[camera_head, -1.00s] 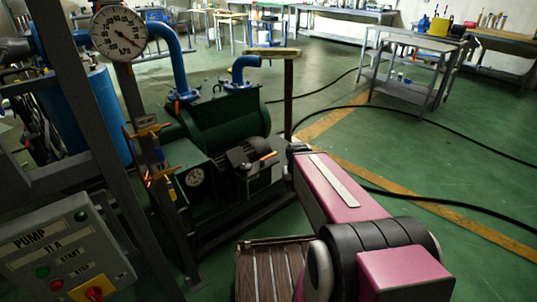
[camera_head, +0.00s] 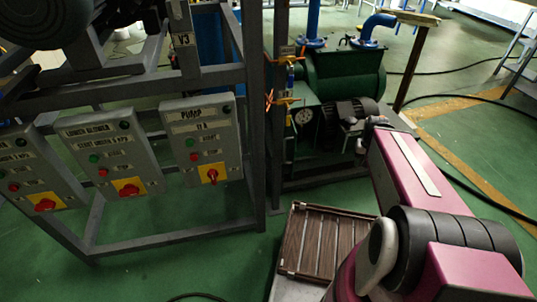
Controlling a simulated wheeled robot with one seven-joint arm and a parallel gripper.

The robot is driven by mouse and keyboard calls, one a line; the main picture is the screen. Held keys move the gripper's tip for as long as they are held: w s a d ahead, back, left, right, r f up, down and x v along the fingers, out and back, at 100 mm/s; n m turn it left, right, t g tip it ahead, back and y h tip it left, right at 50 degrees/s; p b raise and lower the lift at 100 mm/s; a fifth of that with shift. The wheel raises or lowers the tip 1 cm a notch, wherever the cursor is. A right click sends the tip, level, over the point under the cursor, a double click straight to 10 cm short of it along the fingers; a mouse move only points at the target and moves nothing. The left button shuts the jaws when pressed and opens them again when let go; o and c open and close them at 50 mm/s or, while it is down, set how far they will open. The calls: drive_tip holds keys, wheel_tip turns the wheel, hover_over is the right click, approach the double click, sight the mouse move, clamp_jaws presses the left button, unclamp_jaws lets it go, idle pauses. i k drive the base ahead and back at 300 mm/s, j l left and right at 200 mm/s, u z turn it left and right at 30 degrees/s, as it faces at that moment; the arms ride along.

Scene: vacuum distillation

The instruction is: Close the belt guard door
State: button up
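The green vacuum pump (camera_head: 345,75) stands at the upper centre-right, with a dark motor (camera_head: 358,105) at its front. I cannot make out a separate belt guard door; any such door may be hidden by my arm or too dark to tell. My pink and black arm reaches up from the lower right towards the motor. My gripper (camera_head: 352,126) is a small dark shape at the arm's far end, close in front of the motor. Its fingers are too small and dark to show whether they are open or touching anything.
A grey steel frame (camera_head: 255,110) fills the left and centre, carrying several control boxes, including the pump box (camera_head: 203,146). A wooden-topped post (camera_head: 411,55) stands right of the pump. Open green floor (camera_head: 480,140) with black hoses lies to the right.

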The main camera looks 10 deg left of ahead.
sight(290, 142)
drive_tip(key=k+j+u, duration=0.4)
drive_tip(key=k+j, duration=0.15)
drive_tip(key=j, duration=0.3)
drive_tip(key=k+j+z, duration=0.1)
drive_tip(key=z, duration=0.3)
drive_tip(key=k+z, duration=0.2)
drive_tip(key=z, duration=0.15)
drive_tip(key=k+z, duration=0.15)
drive_tip(key=z, duration=0.25)
